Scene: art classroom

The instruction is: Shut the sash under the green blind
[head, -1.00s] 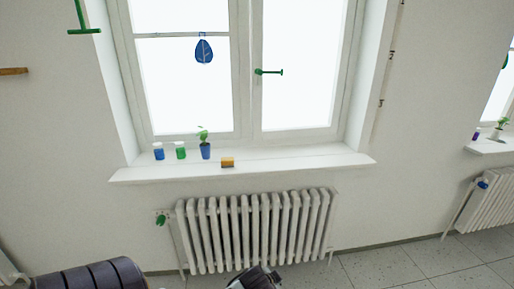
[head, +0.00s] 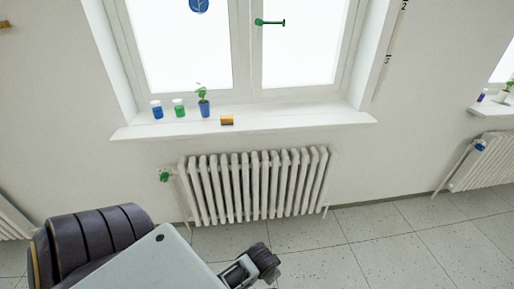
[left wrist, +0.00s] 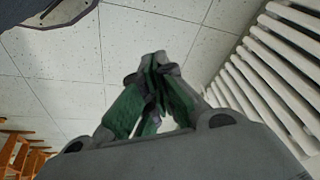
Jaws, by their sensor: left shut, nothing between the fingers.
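A white-framed window (head: 246,75) with two tall panes stands at the top centre of the head view. Its upper part is cut off, and no green blind is in view. A green handle (head: 270,22) lies level at the middle upright, beside the right pane (head: 305,55). I cannot tell whether either sash stands ajar. My left gripper (head: 268,262) is low in the head view, in front of and below the radiator, well away from the window. In the left wrist view its green-padded fingers (left wrist: 157,62) meet, empty. My right gripper is not in view.
The white sill (head: 300,121) holds blue (head: 157,110) and green (head: 179,108) jars, a potted plant (head: 204,107) and a yellow-orange block (head: 227,120). A white radiator (head: 255,188) stands below. Another sill (head: 493,107) and radiator (head: 485,165) are at right. Tiled floor (head: 380,240) is clear.

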